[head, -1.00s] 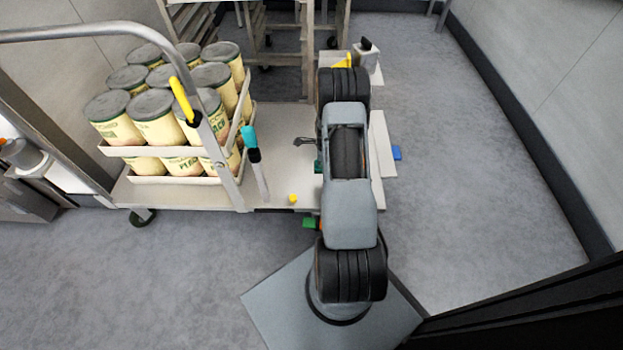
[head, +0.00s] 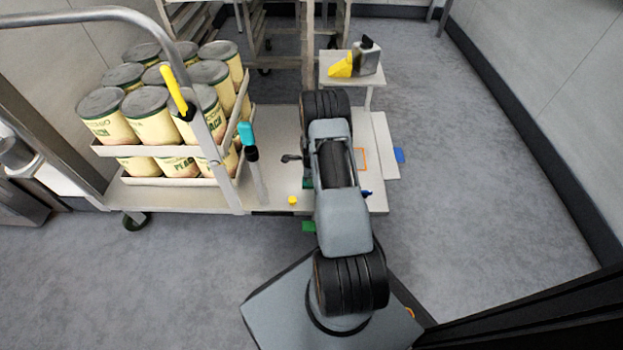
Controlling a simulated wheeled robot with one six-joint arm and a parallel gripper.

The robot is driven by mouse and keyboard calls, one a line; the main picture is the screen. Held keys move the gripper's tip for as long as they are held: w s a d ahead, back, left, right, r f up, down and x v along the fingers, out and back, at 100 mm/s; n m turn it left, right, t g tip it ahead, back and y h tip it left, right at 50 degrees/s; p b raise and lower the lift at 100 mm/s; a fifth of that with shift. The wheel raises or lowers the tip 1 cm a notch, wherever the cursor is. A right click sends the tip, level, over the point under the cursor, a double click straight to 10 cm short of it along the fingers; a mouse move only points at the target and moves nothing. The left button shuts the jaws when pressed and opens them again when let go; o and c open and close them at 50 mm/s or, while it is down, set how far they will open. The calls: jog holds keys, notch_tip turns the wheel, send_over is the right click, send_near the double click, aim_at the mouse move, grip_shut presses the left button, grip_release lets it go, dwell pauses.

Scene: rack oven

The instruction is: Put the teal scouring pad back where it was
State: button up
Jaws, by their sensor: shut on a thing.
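The teal scouring pad (head: 308,184) shows only as a small dark green-teal sliver at the left edge of my arm, over the cart deck. My arm covers the rest of it. My gripper's fingertips are hidden under the arm. The pad has moved together with the arm, which fits the gripper being shut on it. An orange square outline (head: 361,159) is marked on the deck just right of the arm, with nothing seen on its visible part. I cannot tell how high the pad is above the deck.
The cart deck (head: 275,180) carries stacked cans (head: 160,125) at left. A teal-topped tool (head: 250,150) leans by them, near a yellow cap (head: 292,200). A dark blue item (head: 366,193) and a blue item (head: 399,155) lie right. A small stand (head: 350,85) holds a yellow item and a bottle.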

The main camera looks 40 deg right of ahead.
jog(key=shift+r, duration=0.1)
jog(key=o, duration=0.9)
notch_tip(320, 180, up, 12)
jog(key=p, duration=0.5)
dwell(0.3)
